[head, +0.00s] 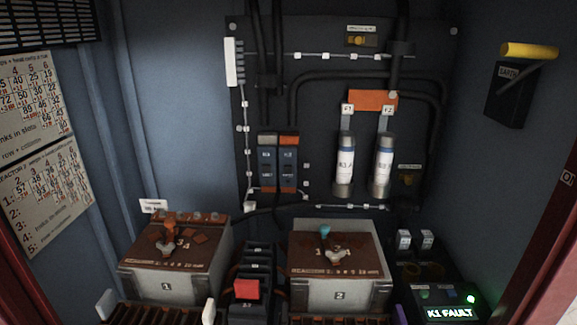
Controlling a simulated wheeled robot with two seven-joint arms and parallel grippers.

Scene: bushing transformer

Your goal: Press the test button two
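Neither of my grippers shows in the head view. I cannot read a label that says test button two. Two dark blue relay-like modules stand side by side on the back panel: a left module (267,163) and a right module (288,163), the right one with an orange top. Their small front details are too small to tell. At the lower right a control box (447,305) has a lit display reading "K1 FAULT" (450,313), a glowing green light (471,299) and small dark round parts beside it.
Two brown-topped boxes, numbered 1 (165,284) and 2 (338,294), stand in front, with a red-topped block (246,289) between them. Two fuse cylinders (345,165) (383,165) hang on the panel. A yellow-handled lever (529,50) juts from the right wall.

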